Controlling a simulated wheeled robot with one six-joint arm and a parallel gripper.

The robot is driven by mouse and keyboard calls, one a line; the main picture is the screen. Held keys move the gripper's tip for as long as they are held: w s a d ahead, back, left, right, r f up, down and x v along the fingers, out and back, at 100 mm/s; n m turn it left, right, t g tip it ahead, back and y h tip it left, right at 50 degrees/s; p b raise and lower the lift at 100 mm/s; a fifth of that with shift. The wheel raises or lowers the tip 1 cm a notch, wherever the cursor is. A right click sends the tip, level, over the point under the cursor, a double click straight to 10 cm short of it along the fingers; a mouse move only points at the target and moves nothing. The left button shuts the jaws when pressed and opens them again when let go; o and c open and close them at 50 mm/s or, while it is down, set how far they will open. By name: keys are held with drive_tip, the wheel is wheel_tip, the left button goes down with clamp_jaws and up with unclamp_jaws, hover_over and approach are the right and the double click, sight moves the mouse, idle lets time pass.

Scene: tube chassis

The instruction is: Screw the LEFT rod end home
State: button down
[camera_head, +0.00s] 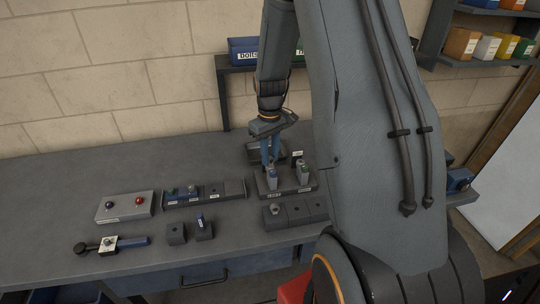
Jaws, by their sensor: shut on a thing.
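My gripper (270,163) points down over a dark labelled block (286,190) on the bench, right of the picture's middle. Its two blue fingers reach the top of the left upright piece (271,180), which looks like the left rod end's assembly. The fingers are shut on it; the rod end itself is small and mostly hidden between them. A second upright piece (303,173), greyish with a green mark, stands on the same block to the right. Whether the left thread is seated cannot be made out.
A grey box with a blue and a red knob (138,201), a long dark tray (205,194), small dark blocks (188,231) and a blue-handled tool (112,245) lie to the left. Another dark block (295,212) sits just in front. The bench's far left is clear.

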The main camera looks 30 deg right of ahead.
drive_tip(key=shift+w+r, duration=0.1)
drive_tip(key=shift+n, duration=1)
drive_tip(key=c, duration=1.4)
unclamp_jaws()
drive_tip(key=shift+c, duration=0.2)
drive_tip(key=shift+r+b, duration=1.5)
drive_tip(key=shift+r, duration=2.35)
